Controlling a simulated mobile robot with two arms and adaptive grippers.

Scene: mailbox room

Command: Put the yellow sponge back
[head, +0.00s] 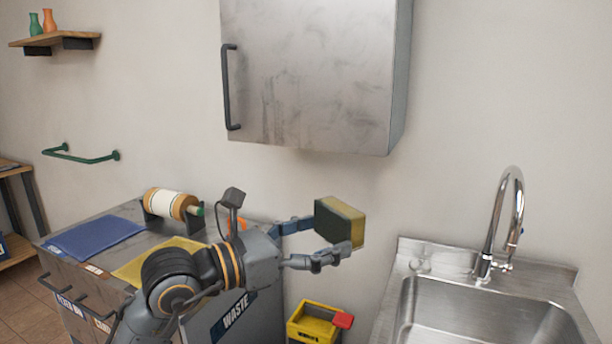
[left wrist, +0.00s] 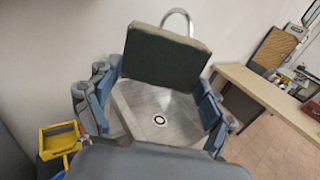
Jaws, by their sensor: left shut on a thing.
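The yellow sponge (head: 345,222) has a dark green scouring side and is held up in the air between the counter and the sink. My left gripper (head: 325,240) is shut on it, with a finger on either side. In the left wrist view the sponge's dark green face (left wrist: 165,57) shows between the fingers, with the sink behind it. My right gripper is in neither view.
The steel sink (head: 480,310) with its tall faucet (head: 505,215) stands at right. A closed metal wall cabinet (head: 310,75) hangs above. A yellow bucket (head: 314,322) with a red item sits below the sponge. A grey waste bin (head: 240,318) stands beside it.

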